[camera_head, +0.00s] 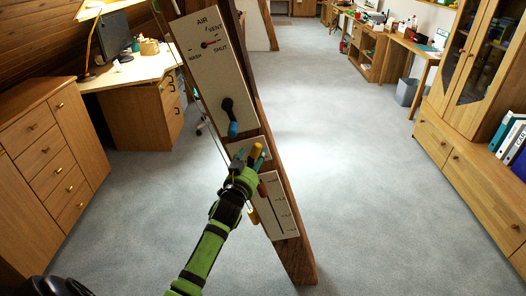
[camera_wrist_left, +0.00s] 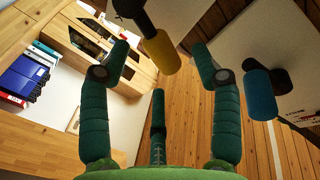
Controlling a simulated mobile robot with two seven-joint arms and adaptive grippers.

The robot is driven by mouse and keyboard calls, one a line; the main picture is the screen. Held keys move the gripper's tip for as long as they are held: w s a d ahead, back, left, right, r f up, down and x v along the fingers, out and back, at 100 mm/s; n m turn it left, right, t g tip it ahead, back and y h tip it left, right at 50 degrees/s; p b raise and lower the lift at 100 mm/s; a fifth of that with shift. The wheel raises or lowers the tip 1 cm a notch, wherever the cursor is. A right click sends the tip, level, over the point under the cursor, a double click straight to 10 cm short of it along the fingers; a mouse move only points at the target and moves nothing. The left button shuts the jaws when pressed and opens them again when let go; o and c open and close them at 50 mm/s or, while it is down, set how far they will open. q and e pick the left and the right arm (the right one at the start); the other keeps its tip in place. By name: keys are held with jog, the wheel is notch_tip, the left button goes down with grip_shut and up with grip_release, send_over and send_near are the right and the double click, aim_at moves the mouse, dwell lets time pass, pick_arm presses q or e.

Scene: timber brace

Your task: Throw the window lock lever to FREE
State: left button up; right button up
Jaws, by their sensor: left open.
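A yellow-handled lever (camera_head: 256,151) stands out at the small middle plate (camera_head: 235,147) on the slanted timber brace (camera_head: 300,262). No FREE label is readable, so I cannot confirm that this is the window lock lever. My left gripper (camera_head: 250,160) is open at this lever and partly hides the plate. In the left wrist view, the yellow handle (camera_wrist_left: 161,53) lies between the spread green fingers, near their tips, with visible gaps. A blue-handled lever (camera_head: 232,129) hangs from the upper AIR panel (camera_head: 207,75); it also shows right of the fingers in the wrist view (camera_wrist_left: 260,96). My right gripper is out of view.
A drawer cabinet (camera_head: 45,150) and desk (camera_head: 130,72) stand left. The grey carpet right of the brace is clear.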

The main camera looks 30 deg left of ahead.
aim_at(257, 154)
pick_arm(q)
jog(key=shift+x, duration=2.2)
jog(key=shift+d, duration=0.15)
grip_shut()
